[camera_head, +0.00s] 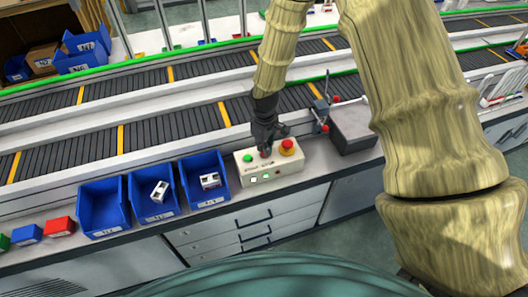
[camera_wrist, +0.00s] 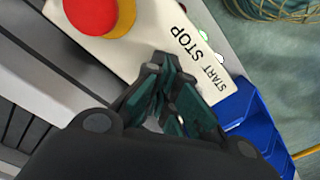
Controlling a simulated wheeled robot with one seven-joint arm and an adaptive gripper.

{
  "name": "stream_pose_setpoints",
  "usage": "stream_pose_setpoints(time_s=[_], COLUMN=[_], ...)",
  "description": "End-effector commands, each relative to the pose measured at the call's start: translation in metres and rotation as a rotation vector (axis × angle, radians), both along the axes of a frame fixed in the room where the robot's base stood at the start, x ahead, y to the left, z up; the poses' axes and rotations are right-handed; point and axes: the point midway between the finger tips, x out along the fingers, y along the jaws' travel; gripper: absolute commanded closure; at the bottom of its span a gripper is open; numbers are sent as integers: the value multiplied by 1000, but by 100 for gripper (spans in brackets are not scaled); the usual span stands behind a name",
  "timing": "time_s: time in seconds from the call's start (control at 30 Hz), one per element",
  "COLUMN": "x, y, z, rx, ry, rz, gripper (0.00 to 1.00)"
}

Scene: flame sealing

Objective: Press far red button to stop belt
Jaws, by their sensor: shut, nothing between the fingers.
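A cream control box (camera_head: 270,174) stands on the bench edge, with START and STOP lettering. It also shows in the wrist view (camera_wrist: 150,45). On it are a green button (camera_head: 247,158), a small red button (camera_head: 265,154) and a large red mushroom button (camera_head: 287,144) on a yellow base. The mushroom button is at the top left of the wrist view (camera_wrist: 92,12). My gripper (camera_head: 266,149) is shut and empty, pointing down over the small red button. In the wrist view the fingers (camera_wrist: 170,85) cover that button; contact cannot be told.
Blue bins (camera_head: 205,180) stand left of the box, two holding small white parts. A grey block (camera_head: 354,126) with red-knobbed fittings beside it is to the right. Dark conveyor belts (camera_head: 150,135) run behind, with white and green rails. Drawers (camera_head: 250,222) are below the bench.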

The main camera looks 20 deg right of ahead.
Motion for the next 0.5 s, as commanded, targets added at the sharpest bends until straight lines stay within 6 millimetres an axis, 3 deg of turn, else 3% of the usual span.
stream_pose_setpoints(time_s=[0.5], x=[0], y=[0], z=[-5], rx=[0], ry=[0], rz=[0], gripper=[100])
